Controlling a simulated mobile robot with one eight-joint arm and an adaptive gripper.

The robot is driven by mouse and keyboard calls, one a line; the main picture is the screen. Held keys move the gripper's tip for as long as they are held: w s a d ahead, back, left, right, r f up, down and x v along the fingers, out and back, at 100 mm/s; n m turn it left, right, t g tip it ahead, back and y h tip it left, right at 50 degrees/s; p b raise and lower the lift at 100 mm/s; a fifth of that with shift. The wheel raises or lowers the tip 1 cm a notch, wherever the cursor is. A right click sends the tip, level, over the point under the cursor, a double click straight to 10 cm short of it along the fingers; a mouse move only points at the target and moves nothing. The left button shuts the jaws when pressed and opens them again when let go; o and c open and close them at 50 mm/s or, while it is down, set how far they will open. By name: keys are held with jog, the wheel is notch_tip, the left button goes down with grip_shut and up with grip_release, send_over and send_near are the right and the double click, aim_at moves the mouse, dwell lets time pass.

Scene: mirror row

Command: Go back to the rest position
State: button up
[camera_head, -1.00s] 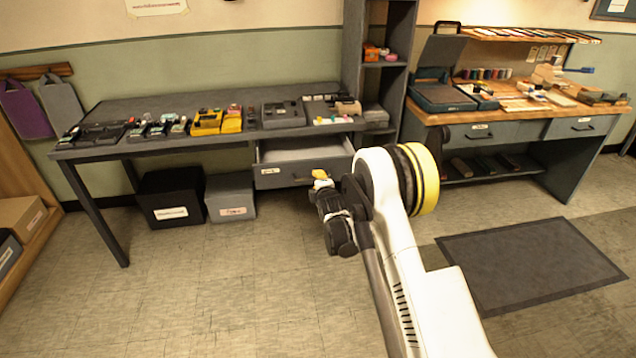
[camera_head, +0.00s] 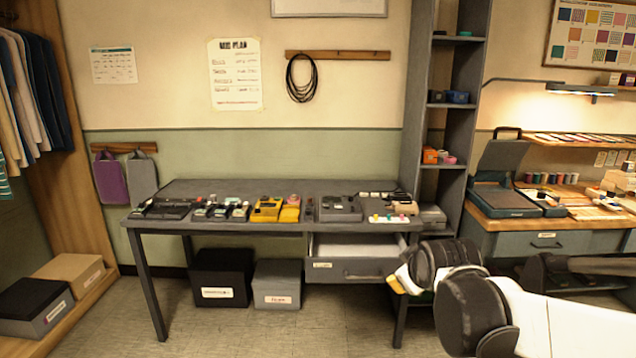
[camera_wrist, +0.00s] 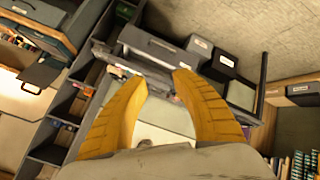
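My gripper shows in the wrist view (camera_wrist: 159,80) as two yellow fingers spread apart, with nothing held between them. In the head view my arm reaches in from the lower right, and my gripper is mostly hidden behind its dark wrist joints. A grey desk (camera_head: 160,224) stands against the wall in the head view. Its drawer (camera_head: 360,270) is pulled open, and the inside that shows looks empty. My arm's end is just right of this drawer; I cannot tell the gap between them.
A black box (camera_head: 221,277) and a grey box (camera_head: 277,285) stand under the desk. A tall shelf (camera_head: 415,115) and a workbench (camera_head: 560,244) stand to the right. Several small devices lie on the desk. Floor (camera_head: 250,335) in front of the desk is clear.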

jog(key=s+f+m+g, duration=0.1)
jog(key=s+f+m, duration=0.1)
jog(key=s, duration=1)
jog(key=s+f+m+g, duration=0.1)
jog(key=s+m, duration=0.4)
jog(key=s, duration=0.8)
jog(key=shift+f+g, duration=0.4)
jog(key=shift+f, duration=0.1)
